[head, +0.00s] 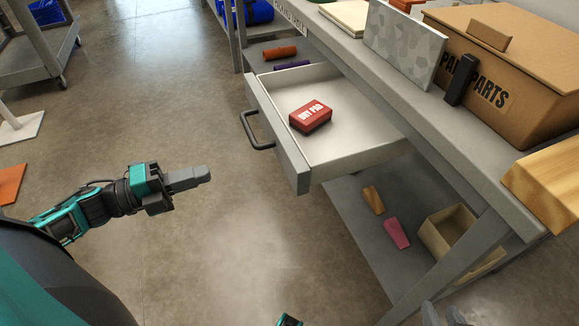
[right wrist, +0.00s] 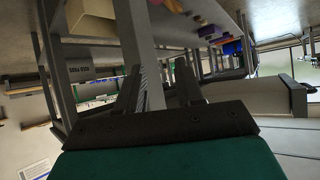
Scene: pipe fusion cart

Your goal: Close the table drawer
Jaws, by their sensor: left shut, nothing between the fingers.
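The table drawer (head: 340,143) is pulled well out of the grey table (head: 415,110) toward the left in the head view. Its front panel (head: 279,137) carries a dark bar handle (head: 256,130) on the outer side. A red lettered box (head: 311,117) lies inside the drawer. My left gripper (head: 207,174) is shut and empty, to the left of and nearer than the handle, clear of it. My right gripper (right wrist: 158,66) shows in the right wrist view with its fingers apart and nothing seen between them.
A cardboard parts box (head: 510,65), a speckled slab (head: 404,45) and a wooden block (head: 550,180) stand on the tabletop. A beige bin (head: 455,236) and small coloured pieces lie on the lower shelf. A grey cart stands at the far left. Floor left of the drawer is clear.

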